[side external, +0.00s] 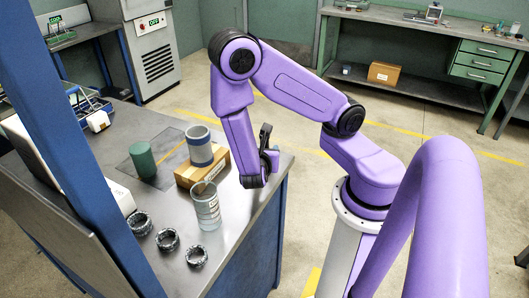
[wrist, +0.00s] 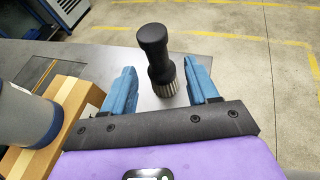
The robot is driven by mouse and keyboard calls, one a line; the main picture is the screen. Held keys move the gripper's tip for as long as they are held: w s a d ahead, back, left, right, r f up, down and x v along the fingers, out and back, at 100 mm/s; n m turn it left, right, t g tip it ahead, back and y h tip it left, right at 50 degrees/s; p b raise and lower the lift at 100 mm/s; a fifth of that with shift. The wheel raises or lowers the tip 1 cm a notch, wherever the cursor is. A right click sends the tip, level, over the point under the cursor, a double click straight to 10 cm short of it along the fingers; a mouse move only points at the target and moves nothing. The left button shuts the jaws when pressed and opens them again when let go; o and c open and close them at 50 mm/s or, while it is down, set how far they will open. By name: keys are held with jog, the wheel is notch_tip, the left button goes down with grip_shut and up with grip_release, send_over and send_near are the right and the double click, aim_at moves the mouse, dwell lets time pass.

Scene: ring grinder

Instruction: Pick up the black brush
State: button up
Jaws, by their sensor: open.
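The black brush (wrist: 152,45) has a thick black handle and a ring of pale bristles at its lower end. It stands near the table edge in the wrist view. My gripper (wrist: 158,74) is open, with one blue finger on each side of the bristle end in that picture and a visible gap on both sides. I cannot tell whether the fingertips reach the brush's depth. In the side external view my gripper (side external: 261,171) is low at the table's right edge; the brush is hard to tell apart from the dark gripper parts there.
A cardboard box (side external: 198,171) bearing a grey-blue cylinder (side external: 200,147) is close to the left of my gripper. A clear beaker (side external: 206,208), a green cylinder (side external: 143,160) and several dark rings (side external: 167,239) stand on the metal table (side external: 240,222). Open floor lies beyond the edge.

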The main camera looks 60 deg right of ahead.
jog(key=shift+x, duration=3.3)
jog(key=c, duration=1.1)
